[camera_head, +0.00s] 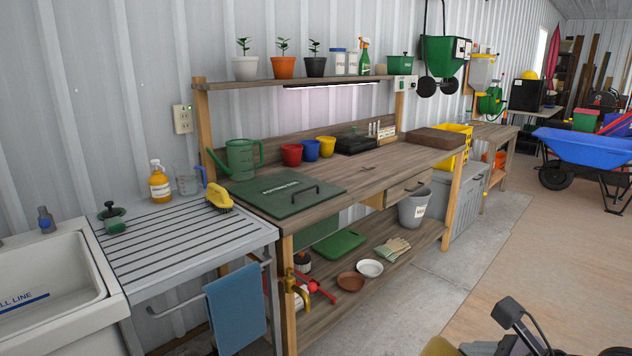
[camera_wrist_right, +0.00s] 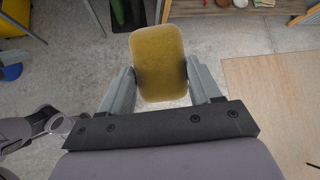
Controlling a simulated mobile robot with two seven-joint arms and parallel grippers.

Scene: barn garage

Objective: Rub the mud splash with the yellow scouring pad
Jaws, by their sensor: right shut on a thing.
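My right gripper (camera_wrist_right: 158,76) is shut on the yellow scouring pad (camera_wrist_right: 158,55), a rounded rectangular pad held between the two fingers above the floor. In the head view part of my right arm shows at the bottom right, with a yellowish edge, probably the pad (camera_head: 440,346), at the frame's lower border. The right fingertips are not clear there. I cannot make out a mud splash in either view. My left gripper is not in view.
A potting bench (camera_head: 370,178) with a green mat (camera_head: 270,192) stands mid-view. Left are a slatted drainboard (camera_head: 180,235) with a yellow brush (camera_head: 219,196) and a white sink (camera_head: 50,265). A blue wheelbarrow (camera_head: 590,148) stands right. The floor (camera_head: 530,250) before the bench is clear.

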